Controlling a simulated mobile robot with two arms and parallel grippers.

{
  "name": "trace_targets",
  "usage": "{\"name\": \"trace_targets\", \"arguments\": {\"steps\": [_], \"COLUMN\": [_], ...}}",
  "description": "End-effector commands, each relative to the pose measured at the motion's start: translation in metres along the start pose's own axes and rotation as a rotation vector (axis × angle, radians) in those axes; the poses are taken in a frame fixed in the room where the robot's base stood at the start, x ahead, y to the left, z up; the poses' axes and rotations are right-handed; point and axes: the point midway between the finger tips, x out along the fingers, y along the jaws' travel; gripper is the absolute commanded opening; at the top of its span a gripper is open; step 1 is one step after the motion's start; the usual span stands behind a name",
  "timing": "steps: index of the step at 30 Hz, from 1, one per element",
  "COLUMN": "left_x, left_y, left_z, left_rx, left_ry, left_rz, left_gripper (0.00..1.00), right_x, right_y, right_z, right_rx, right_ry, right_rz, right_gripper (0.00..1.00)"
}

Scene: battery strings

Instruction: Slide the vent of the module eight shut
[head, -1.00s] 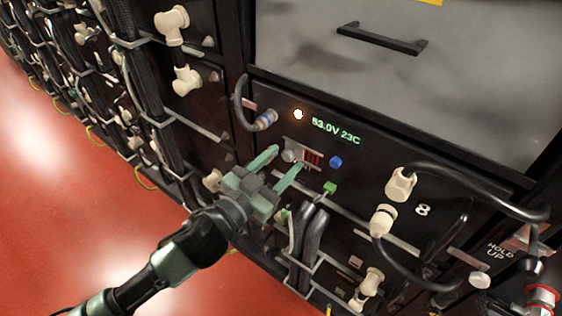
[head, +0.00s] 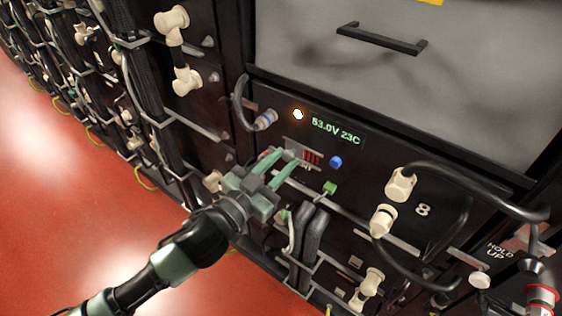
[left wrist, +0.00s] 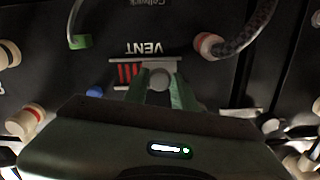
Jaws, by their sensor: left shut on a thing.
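Module eight (head: 422,210) is a black front panel with a white 8 and a green display reading 53.0V 23C. Its vent (head: 311,157) is a small grey frame with red slots still showing on the right side. In the left wrist view the vent (left wrist: 127,73) is upside down, with the word VENT beside it. My left gripper (head: 284,158) is at the left part of the vent, shut on the round grey vent knob (left wrist: 159,79). The fingers hide part of the slider. My right gripper is not in view.
A blue knob (head: 336,162) and a green connector (head: 330,187) sit right of and below the vent. A blue-ringed cable plug (head: 265,120) is at upper left. Thick cables loop around the cream connectors (head: 400,184) at right. The red floor (head: 60,230) is clear at left.

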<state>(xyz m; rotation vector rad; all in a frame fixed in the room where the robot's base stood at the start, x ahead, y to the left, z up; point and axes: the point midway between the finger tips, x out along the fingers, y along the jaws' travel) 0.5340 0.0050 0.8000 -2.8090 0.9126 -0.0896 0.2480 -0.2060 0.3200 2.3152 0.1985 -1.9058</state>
Motion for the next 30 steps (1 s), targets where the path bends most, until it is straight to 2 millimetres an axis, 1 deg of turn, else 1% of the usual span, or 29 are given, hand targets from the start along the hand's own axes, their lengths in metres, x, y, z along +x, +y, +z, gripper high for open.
{"name": "trace_targets", "arguments": {"steps": [26, 29, 30], "left_x": [0.0, 0.0, 0.0], "left_y": [0.0, 0.009, 0.016], "left_z": [0.0, -0.002, -0.003], "left_rx": [0.0, -0.004, -0.007], "left_ry": [0.0, 0.0, 0.001], "left_rz": [0.0, 0.002, 0.003], "left_gripper": [0.0, 0.0, 0.0], "right_x": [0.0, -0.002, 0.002], "right_y": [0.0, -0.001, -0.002], "right_z": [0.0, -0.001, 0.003], "right_rx": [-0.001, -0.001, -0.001], "right_ry": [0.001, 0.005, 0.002], "right_rz": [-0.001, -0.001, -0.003], "right_gripper": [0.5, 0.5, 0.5]}}
